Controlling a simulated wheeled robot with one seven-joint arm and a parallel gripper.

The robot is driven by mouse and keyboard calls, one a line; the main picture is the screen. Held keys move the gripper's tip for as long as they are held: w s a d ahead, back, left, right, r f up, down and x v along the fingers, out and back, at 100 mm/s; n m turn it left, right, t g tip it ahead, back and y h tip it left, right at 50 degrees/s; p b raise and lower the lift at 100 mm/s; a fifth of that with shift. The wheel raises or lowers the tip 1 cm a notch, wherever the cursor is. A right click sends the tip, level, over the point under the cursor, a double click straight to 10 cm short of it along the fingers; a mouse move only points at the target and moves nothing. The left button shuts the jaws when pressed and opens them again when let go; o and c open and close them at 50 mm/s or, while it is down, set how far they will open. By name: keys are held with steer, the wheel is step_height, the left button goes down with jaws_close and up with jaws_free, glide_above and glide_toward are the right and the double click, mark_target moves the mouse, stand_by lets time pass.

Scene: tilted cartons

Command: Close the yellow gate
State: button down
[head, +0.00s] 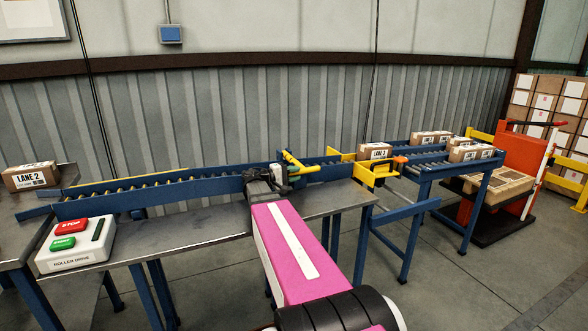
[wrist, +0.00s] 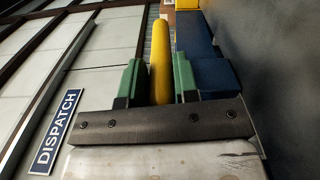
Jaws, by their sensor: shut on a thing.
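My gripper (head: 284,172) is at the right end of the near roller conveyor. Its green fingers are shut on a yellow bar (head: 293,161). In the wrist view the yellow bar (wrist: 160,60) stands between the two green fingers of my gripper (wrist: 158,82). More yellow parts (head: 376,174) stand to the right, at the start of the far conveyor. My gripper and arm hide part of the place around the bar, so I cannot tell how the bar joins the yellow parts.
A control box (head: 76,245) with STOP and START buttons sits at the left on the grey table. A LANE 2 carton (head: 30,177) lies behind it. Several cartons, one labelled LANE 2 (head: 374,151), are on the far conveyor. A red pallet truck (head: 522,165) stands at the right.

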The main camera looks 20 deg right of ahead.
steer(key=shift+f, duration=0.3)
steer(key=c, duration=0.9)
jaws_free()
steer(key=shift+a, duration=0.1)
steer(key=shift+a, duration=0.3)
steer(key=a, duration=1)
steer(key=shift+w, duration=0.2)
steer(key=shift+s, duration=0.1)
